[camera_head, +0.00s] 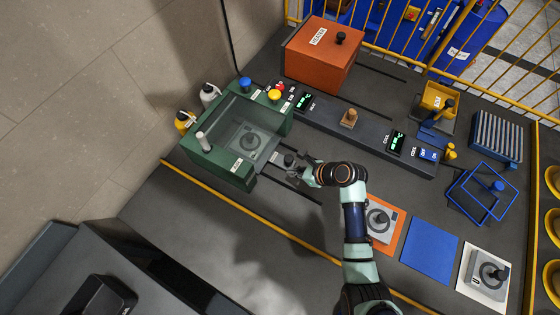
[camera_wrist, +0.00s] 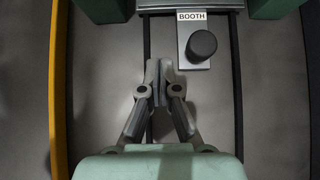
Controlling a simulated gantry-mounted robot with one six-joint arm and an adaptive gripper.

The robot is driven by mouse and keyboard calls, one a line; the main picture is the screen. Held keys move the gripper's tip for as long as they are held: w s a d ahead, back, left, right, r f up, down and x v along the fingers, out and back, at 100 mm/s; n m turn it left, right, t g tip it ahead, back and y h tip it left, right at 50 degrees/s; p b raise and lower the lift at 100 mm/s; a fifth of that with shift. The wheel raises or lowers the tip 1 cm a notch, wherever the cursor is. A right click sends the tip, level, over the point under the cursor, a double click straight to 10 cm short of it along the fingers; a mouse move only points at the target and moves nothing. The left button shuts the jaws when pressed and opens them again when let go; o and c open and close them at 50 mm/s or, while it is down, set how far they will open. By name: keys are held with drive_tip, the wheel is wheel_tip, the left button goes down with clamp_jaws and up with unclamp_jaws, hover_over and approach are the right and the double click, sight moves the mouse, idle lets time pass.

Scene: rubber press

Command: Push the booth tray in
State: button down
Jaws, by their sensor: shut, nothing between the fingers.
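The green booth (camera_head: 222,168) with a clear window stands at the left of the table in the head view. The booth tray's grey front tab (camera_head: 272,157) sticks out of its right side and bears a dark round knob (camera_head: 289,160). In the wrist view the tab (camera_wrist: 188,50), labelled BOOTH, and its knob (camera_wrist: 201,44) lie at the top, between two dark rails. My gripper (camera_wrist: 158,76) is shut and empty, left of and just below the knob in that view. In the head view my gripper (camera_head: 304,172) is beside the knob; contact cannot be told.
Inside the booth a round grey part (camera_head: 250,141) shows through the window. A control strip (camera_head: 340,125) with buttons and an orange heater box (camera_head: 322,55) stand behind. Orange, blue (camera_head: 429,250) and white mats lie to the right. A yellow strip (camera_wrist: 59,90) edges the table.

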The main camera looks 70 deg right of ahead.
sight(258, 163)
drive_tip(key=b+x, duration=0.3)
drive_tip(key=x, duration=0.6)
drive_tip(key=shift+f, duration=0.25)
drive_tip(key=w, duration=0.1)
drive_tip(key=w+b, duration=0.1)
drive_tip(key=shift+w+d+r, duration=0.25)
drive_tip(key=shift+w, duration=0.1)
drive_tip(key=shift+w+r, duration=0.1)
drive_tip(key=shift+w, duration=0.35)
drive_tip(key=shift+w+d, duration=0.1)
drive_tip(key=w, duration=0.3)
drive_tip(key=shift+w+d, duration=0.25)
drive_tip(key=shift+w, duration=0.05)
